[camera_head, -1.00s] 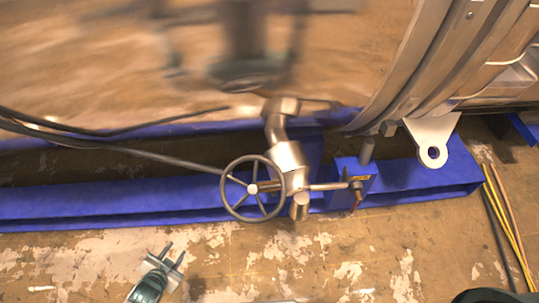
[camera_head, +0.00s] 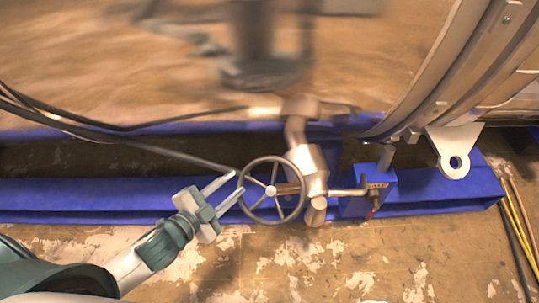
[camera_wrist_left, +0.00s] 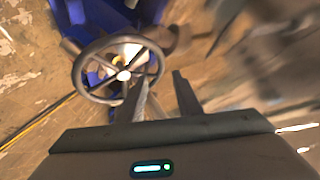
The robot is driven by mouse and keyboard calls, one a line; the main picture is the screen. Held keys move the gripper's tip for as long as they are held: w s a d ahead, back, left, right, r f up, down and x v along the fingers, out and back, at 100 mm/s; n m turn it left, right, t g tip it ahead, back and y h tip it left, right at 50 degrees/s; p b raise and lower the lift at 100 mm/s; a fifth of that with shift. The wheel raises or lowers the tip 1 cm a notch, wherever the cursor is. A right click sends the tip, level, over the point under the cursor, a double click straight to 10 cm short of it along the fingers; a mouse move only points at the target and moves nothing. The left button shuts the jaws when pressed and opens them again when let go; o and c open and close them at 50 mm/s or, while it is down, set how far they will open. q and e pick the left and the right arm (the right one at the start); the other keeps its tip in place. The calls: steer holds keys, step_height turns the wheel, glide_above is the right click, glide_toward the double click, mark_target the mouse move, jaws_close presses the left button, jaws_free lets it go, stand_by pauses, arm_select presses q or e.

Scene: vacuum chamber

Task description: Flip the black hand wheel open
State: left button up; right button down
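The black hand wheel (camera_head: 272,191) is a round spoked wheel on a metal valve (camera_head: 312,170) beside the blue frame. It also shows in the left wrist view (camera_wrist_left: 124,75). My left gripper (camera_head: 238,182) comes in from the lower left, open and empty, with its fingertips at the wheel's left rim. In the left wrist view the gripper (camera_wrist_left: 160,82) has its fingers apart, and one finger overlaps the wheel's rim. I cannot tell whether it touches. My right gripper is not in view.
The blue frame (camera_head: 90,195) runs behind the wheel. Black cables (camera_head: 130,145) cross it at the left. A horizontal pipe and a small blue box (camera_head: 368,205) stand right of the valve. The large metal chamber (camera_head: 440,80) is at upper right. The floor below is clear.

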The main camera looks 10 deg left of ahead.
mark_target(265, 157)
arm_select(q)
steer(key=shift+w, duration=0.1)
